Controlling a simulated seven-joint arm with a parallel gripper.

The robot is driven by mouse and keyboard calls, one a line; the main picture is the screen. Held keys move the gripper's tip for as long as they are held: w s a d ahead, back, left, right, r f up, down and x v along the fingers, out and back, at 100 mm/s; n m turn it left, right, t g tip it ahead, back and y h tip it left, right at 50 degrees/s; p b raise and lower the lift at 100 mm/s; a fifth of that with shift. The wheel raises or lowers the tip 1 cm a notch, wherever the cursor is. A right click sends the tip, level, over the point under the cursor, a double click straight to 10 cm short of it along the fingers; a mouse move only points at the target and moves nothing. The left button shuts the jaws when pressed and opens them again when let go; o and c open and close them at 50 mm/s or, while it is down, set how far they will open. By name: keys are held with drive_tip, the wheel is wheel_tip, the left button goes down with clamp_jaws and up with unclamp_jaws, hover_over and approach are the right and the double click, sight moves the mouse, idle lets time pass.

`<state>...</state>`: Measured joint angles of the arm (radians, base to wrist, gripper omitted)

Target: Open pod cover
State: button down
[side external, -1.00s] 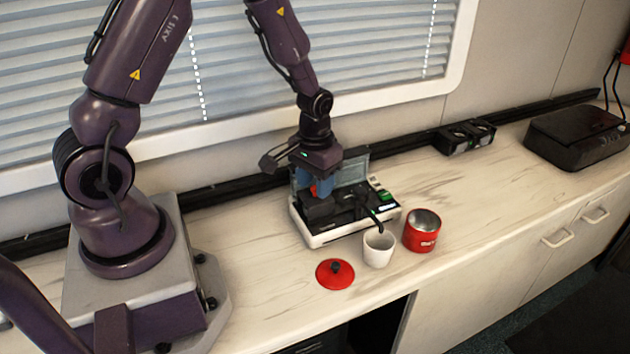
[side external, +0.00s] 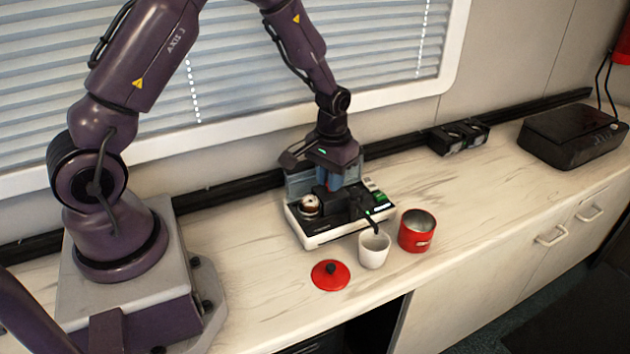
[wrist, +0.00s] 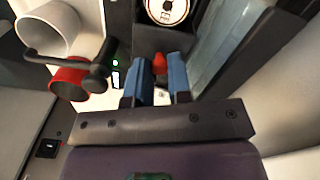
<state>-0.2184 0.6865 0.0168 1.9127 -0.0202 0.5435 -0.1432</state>
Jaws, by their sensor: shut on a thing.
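The coffee machine (side external: 318,236) is an open white and black case on the counter, its lid raised at the back. The black pod cover (side external: 338,205) sits near the middle of the machine. To its left a round bay with a white rim and brown centre (side external: 309,205) is uncovered; it also shows at the top of the wrist view (wrist: 168,10). My gripper (side external: 333,182) is over the cover, and its blue fingers (wrist: 160,75) are shut on a small red tab (wrist: 160,62). The fingers hide how the tab joins the cover.
A white cup (side external: 374,250) stands in front of the machine under a black handle. A red canister (side external: 416,232) stands to the right, and its red lid (side external: 330,275) lies to the left of the cup. A black box (side external: 570,137) is far right. The counter left of the machine is clear.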

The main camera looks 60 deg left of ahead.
drive_tip(key=shift+w, duration=0.45)
drive_tip(key=c, duration=1.1)
unclamp_jaws()
drive_tip(key=shift+o, duration=0.2)
wheel_tip(320, 180, up, 13)
